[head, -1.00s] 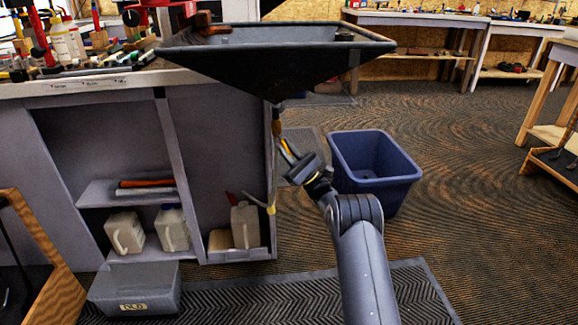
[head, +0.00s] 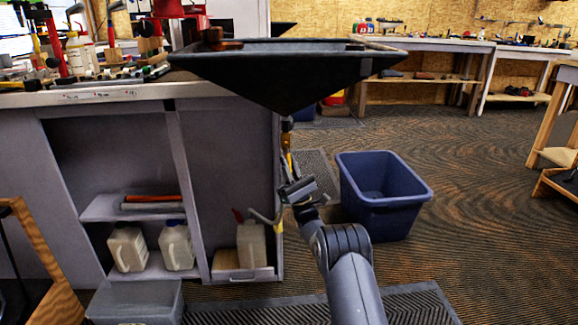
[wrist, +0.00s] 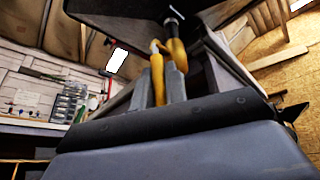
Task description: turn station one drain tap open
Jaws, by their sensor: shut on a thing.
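The station one drain tap (head: 286,138) hangs under the point of the dark funnel-shaped basin (head: 290,82). In the wrist view the tap's yellow body (wrist: 177,52) sits below a dark pipe, with a yellow lever (wrist: 157,76) beside it. My gripper (head: 287,178) reaches up from below, right under the tap. In the wrist view my gripper's grey fingers (wrist: 165,82) are shut on the yellow lever. The lever's lower end is hidden by my gripper, and its exact angle is hard to tell.
A blue bin (head: 385,200) stands on the floor just right of my arm. A grey box (head: 135,303) lies in front.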

